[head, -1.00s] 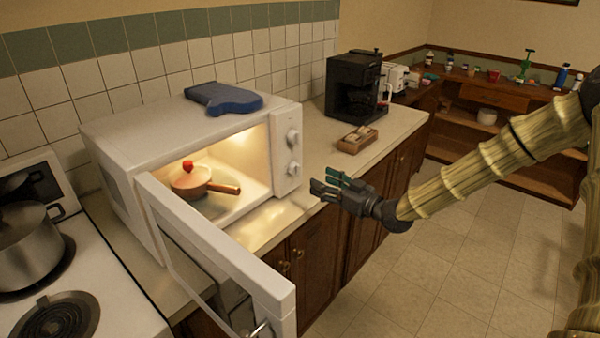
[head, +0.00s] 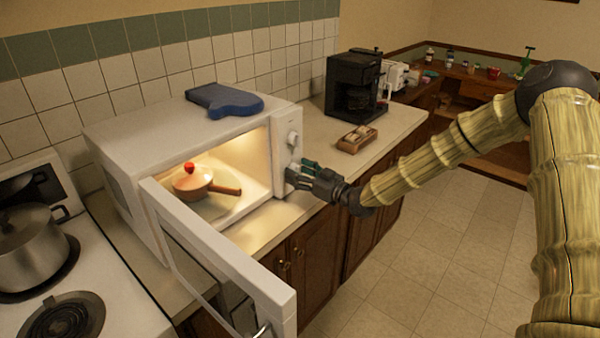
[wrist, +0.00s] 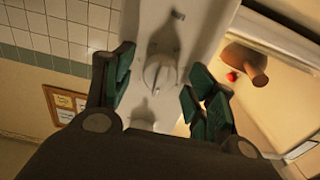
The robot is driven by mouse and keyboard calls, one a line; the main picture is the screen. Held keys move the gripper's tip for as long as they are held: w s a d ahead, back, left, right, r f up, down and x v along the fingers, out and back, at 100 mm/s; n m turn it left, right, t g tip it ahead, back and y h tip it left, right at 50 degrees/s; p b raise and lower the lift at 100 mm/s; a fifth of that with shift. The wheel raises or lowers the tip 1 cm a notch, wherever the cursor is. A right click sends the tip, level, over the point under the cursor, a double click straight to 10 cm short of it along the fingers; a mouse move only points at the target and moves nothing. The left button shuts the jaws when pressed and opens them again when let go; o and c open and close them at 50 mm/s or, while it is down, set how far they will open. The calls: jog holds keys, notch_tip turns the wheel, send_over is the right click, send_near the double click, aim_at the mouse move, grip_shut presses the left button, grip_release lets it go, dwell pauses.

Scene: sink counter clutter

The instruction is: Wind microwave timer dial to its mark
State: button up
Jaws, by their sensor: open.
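The white microwave (head: 175,128) stands on the counter with its door (head: 215,255) swung open. Its control panel at the right of the opening carries an upper dial (head: 293,138); the lower dial is hidden behind my gripper in the head view. My gripper (head: 294,173) is open, its fingers at the lower part of the panel. In the wrist view a pale dial (wrist: 160,72) with a pointer ridge lies between the two spread green-padded fingers (wrist: 160,66). I see a gap on each side of it; contact cannot be told. A small dark mark (wrist: 178,14) shows on the panel.
An orange pan (head: 193,179) with a red knob sits inside the lit microwave. A blue mitt (head: 224,100) lies on top. The coffee maker (head: 355,86) and a small wooden tray (head: 356,139) stand to the right. A pot (head: 30,245) sits on the stove at left.

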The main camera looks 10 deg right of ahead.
jog(key=c, duration=1.1)
jog(key=shift+o, duration=0.2)
jog(key=shift+f+m+b, duration=0.1)
jog(key=shift+m+b, duration=0.2)
jog(key=shift+b, duration=0.05)
jog(key=m+b, duration=0.5)
jog(key=m, duration=0.4)
jog(key=o, duration=1.1)
jog(key=shift+c, duration=0.2)
